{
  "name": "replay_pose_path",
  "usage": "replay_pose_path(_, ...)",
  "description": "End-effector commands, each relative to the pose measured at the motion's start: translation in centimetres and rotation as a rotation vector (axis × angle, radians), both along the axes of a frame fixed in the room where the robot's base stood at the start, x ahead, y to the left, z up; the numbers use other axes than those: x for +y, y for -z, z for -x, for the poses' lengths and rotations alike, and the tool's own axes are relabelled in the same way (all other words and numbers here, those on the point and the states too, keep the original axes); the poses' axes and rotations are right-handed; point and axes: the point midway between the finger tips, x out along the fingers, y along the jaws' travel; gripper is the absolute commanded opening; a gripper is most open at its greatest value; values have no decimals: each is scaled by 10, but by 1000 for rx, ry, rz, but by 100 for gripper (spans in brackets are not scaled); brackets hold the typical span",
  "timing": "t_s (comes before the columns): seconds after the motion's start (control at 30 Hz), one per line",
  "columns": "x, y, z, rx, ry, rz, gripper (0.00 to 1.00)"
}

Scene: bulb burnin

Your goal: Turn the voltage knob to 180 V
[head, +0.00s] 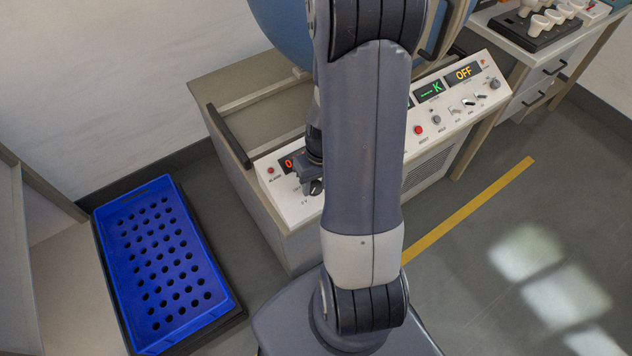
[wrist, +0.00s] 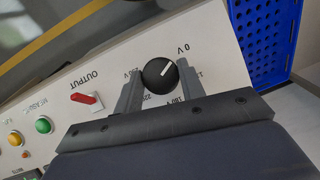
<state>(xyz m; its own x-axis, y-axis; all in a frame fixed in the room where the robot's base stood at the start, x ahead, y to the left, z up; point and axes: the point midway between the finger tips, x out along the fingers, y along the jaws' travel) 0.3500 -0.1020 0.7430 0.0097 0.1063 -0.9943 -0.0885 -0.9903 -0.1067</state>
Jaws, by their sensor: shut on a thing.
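The voltage knob (wrist: 158,77) is a round black dial on the white panel, seen in the wrist view. Its white pointer line is angled up and right, toward the "0 V" mark. Several other marks ring it, including one that looks like "180 V" at its lower right in the picture. My gripper (wrist: 159,84) has one finger on each side of the knob and is shut on it. In the head view my gripper (head: 313,172) is at the left part of the control panel (head: 275,191). A display (head: 288,163) beside it shows an orange "0", the rest hidden by my arm.
A red output switch (wrist: 90,99) and green (wrist: 44,125) and yellow (wrist: 15,139) buttons sit along the same panel. A blue perforated crate (head: 110,287) stands on the floor at left. A display reading "OFF" (head: 463,73) is at the panel's right end. Open floor lies at right.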

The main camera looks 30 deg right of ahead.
Motion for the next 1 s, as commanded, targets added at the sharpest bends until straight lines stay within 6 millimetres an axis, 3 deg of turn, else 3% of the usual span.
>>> replay_pose_path(0.2, 0, 0, 0, 0, 0, 0, 15)
replay_pose_path(0.57, -1, 1, 0, 2, 67, -34, 15)
replay_pose_path(1.0, -3, 3, 1, 6, 388, -197, 15)
